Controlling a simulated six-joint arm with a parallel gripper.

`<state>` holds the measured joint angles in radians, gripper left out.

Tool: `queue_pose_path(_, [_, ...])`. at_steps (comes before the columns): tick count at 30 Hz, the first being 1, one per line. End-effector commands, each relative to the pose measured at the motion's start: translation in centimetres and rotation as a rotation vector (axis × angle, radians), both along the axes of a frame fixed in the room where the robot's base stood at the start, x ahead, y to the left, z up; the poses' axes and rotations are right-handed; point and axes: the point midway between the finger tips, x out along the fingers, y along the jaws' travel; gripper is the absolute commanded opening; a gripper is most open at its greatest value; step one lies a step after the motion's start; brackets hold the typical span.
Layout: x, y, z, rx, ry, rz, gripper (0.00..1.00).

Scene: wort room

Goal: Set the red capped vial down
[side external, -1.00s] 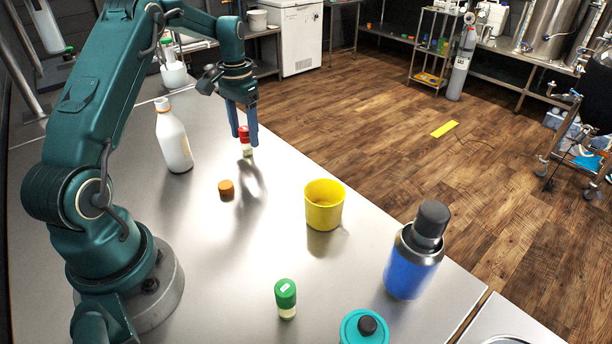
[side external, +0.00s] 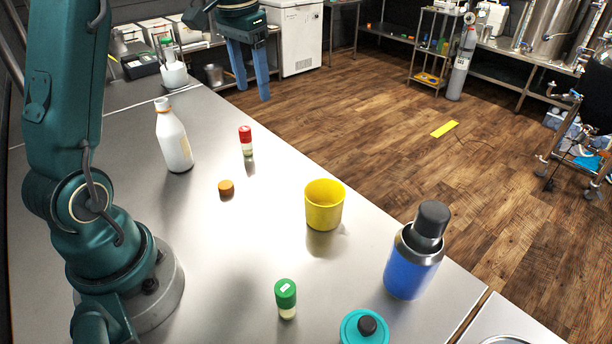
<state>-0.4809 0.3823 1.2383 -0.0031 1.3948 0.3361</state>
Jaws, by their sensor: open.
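The red capped vial (side external: 246,141) stands upright on the steel table, near its far right edge, to the right of the white bottle. Nothing touches it. My gripper (side external: 252,84) is open and empty, raised well above the table. In the picture its blue fingers point down, above the vial and apart from it.
A white bottle (side external: 174,138), an orange-brown cap-like piece (side external: 226,188), a yellow cup (side external: 324,206), a green capped vial (side external: 286,298), a blue bottle (side external: 412,262) and a teal lidded container (side external: 364,328) stand on the table (side external: 225,250). The middle of the table is clear.

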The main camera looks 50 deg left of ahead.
Motion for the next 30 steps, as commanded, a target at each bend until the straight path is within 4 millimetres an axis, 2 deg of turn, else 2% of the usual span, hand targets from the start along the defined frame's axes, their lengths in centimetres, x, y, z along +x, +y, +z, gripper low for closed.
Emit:
queue_pose_path(1, [-0.7,-1.8,1.0,0.012,-0.029,-0.018,0.63])
queue_pose_path(7, [-4.5,-7.6,2.4,0.032,-0.135,-0.062,0.63])
queue_pose_path(11, [-7.6,-10.7,2.1,0.032,-0.208,-0.091,0.63])
queue_pose_path(15, [-11.0,-13.3,0.9,0.021,-0.284,-0.120,0.63])
queue_pose_path(21, [-14.2,-15.1,-1.3,-0.002,-0.355,-0.147,0.63])
queue_pose_path(30, [-15.2,-15.6,-2.2,-0.012,-0.375,-0.153,0.63])
